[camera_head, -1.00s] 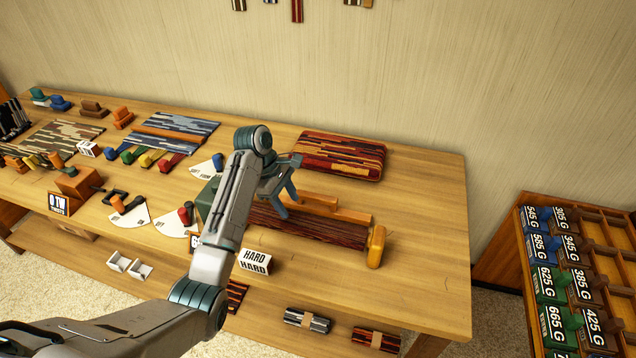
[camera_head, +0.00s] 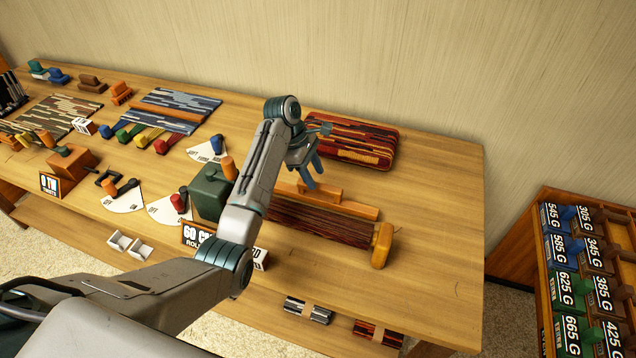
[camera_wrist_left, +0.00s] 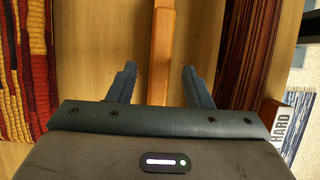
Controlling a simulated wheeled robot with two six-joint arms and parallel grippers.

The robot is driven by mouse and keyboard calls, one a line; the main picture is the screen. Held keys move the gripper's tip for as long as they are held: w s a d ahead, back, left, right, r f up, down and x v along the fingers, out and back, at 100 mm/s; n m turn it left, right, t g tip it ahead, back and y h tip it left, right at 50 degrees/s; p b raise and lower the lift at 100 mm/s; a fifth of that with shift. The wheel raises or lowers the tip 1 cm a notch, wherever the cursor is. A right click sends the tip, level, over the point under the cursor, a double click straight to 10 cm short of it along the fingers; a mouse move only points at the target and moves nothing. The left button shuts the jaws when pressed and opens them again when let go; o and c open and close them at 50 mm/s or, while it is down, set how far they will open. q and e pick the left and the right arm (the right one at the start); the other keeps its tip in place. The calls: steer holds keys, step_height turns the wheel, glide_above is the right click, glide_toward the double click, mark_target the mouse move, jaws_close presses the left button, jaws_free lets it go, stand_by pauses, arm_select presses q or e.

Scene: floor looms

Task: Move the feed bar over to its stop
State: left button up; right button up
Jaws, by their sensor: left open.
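An orange wooden bar (camera_head: 348,206), which I take as the feed bar, lies along the back of the dark striped warp (camera_head: 320,224) on the bench. My left gripper (camera_head: 311,181) is open at the bar's left part. In the left wrist view the bar (camera_wrist_left: 162,45) runs between the two spread fingers, with a gap on each side. The bar's left end is hidden behind my arm in the head view. A yellow-orange end block (camera_head: 382,246) stands at the warp's right end; I cannot tell whether it is the stop. My right gripper is not in view.
A red patterned cushion-like bundle (camera_head: 355,140) lies behind the bar. The bench's right end is clear. A rack of labelled blocks (camera_head: 590,270) stands at right.

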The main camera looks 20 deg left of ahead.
mark_target(319, 185)
arm_select(q)
steer(key=shift+x, duration=1.15)
steer(key=shift+s+d+f, duration=0.15)
steer(key=shift+f, duration=0.35)
jaws_close()
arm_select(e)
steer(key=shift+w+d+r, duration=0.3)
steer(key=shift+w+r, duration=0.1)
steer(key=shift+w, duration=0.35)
